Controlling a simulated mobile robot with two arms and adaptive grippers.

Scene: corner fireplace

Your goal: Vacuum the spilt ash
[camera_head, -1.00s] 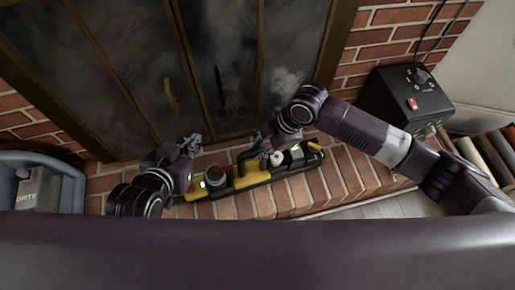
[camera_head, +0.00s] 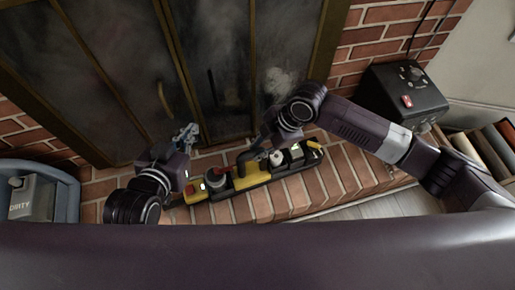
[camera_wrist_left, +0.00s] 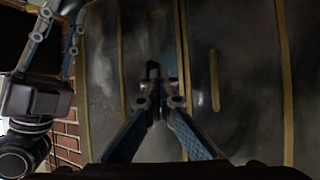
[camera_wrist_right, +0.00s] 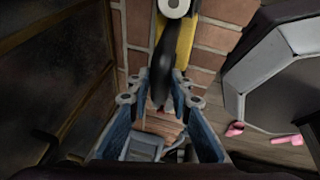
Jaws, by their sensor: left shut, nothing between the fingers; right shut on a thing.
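A yellow and black tool holder (camera_head: 243,184) lies along the brick hearth in the head view, with a red-and-grey piece and a white roll-like piece on it. My right gripper (camera_wrist_right: 160,92) is shut on a dark, narrow piece (camera_wrist_right: 163,60), which shows in the right wrist view against the yellow body; I cannot tell whether it is a vacuum. My left gripper (camera_head: 188,134) is shut and empty, above the hearth in front of the dark glass doors. It also shows in the left wrist view (camera_wrist_left: 160,98). I cannot make out any spilt ash.
Sooty glass fireplace doors (camera_head: 215,75) with brass frames stand behind the hearth. A black box (camera_head: 405,95) and a row of books (camera_head: 490,150) are at the right.

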